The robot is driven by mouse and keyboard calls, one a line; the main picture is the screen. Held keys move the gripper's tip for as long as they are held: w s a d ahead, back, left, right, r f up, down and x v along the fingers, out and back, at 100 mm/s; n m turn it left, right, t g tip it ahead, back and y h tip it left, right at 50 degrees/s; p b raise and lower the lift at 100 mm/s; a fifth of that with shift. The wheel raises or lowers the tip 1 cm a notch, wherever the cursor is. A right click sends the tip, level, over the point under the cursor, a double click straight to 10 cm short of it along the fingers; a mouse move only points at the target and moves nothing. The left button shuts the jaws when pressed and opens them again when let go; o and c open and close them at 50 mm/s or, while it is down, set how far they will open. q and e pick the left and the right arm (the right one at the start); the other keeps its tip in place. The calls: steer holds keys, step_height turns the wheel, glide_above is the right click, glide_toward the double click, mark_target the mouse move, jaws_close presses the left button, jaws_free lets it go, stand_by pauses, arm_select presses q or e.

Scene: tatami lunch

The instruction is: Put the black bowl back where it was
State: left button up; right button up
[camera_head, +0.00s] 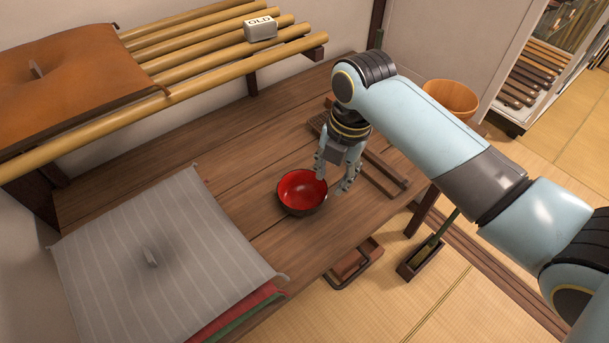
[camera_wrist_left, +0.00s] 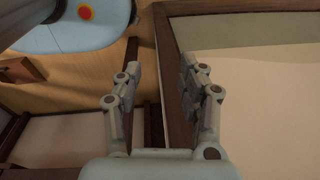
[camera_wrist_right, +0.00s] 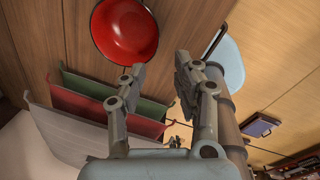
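The black bowl (camera_head: 303,208), red inside, stands upright on the dark wooden table (camera_head: 255,150). It also shows in the right wrist view at the top left (camera_wrist_right: 125,30). My right gripper (camera_head: 337,180) is just right of the bowl in the head view, low over the table, with its fingers apart. In the right wrist view the gripper (camera_wrist_right: 158,72) has nothing between its fingers, and the bowl lies beyond the left finger. I cannot tell whether a finger touches the rim. My left gripper (camera_wrist_left: 160,75) is open and empty, away from the bowl; the head view does not show it.
A slatted wooden rack (camera_head: 385,175) lies right of the right gripper. A bamboo shelf (camera_head: 215,75) with an orange cushion (camera_head: 75,85) and a small box (camera_head: 260,28) overhangs the back. A wooden tub (camera_head: 452,97) stands at right.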

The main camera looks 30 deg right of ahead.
glide_above(324, 199)
steer(key=s, duration=0.1)
step_height(324, 199, down, 4)
steer(key=f, duration=0.2)
steer(key=w+f, duration=0.1)
steer(key=f, duration=0.2)
steer(key=shift+f, duration=0.3)
arm_select(q)
steer(key=shift+s+d+f, duration=0.25)
steer(key=shift+s+d, duration=0.1)
steer(key=shift+s, duration=0.05)
arm_select(e)
steer(key=shift+c, duration=0.4)
arm_select(q)
steer(key=shift+d, duration=0.2)
arm_select(e)
jaws_close()
